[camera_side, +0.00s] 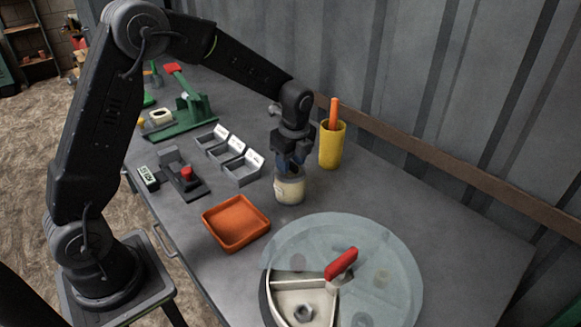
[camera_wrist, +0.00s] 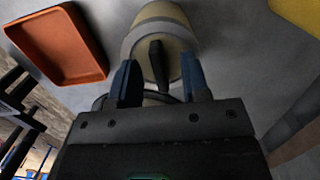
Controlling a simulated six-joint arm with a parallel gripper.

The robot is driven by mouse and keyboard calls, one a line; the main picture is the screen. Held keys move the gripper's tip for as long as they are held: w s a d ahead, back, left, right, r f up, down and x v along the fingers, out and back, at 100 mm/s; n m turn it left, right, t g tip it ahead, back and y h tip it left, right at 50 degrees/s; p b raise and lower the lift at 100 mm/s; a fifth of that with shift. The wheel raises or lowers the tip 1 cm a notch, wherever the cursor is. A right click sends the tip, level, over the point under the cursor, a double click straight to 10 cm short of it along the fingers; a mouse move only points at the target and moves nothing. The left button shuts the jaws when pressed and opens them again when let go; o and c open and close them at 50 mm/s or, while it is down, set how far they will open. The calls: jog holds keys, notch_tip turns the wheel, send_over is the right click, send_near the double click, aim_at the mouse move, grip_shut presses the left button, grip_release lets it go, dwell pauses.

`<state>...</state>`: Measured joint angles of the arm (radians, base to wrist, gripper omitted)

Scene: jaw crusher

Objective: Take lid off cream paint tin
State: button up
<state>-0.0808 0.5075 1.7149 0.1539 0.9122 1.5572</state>
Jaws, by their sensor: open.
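The cream paint tin (camera_side: 289,188) stands upright on the grey bench, with a cream band around its side. In the wrist view the tin (camera_wrist: 161,14) lies straight ahead, its pale lid (camera_wrist: 139,54) carrying a dark upright knob (camera_wrist: 158,66). The lid sits on the tin. My gripper (camera_side: 287,163) is directly over the tin, pointing down. In the wrist view my gripper (camera_wrist: 158,75) is open, with one blue finger on each side of the knob. I cannot tell whether the fingers touch it.
An orange tray (camera_side: 236,222) lies in front left of the tin. A yellow cup (camera_side: 332,146) with an orange-handled item stands close behind right. Grey labelled bins (camera_side: 243,172) are to the left. A round clear-covered dish (camera_side: 402,262) with a red handle (camera_side: 341,263) is at the front right.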

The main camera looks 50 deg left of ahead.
grip_shut()
jog(key=shift+r, duration=0.1)
dwell(0.4)
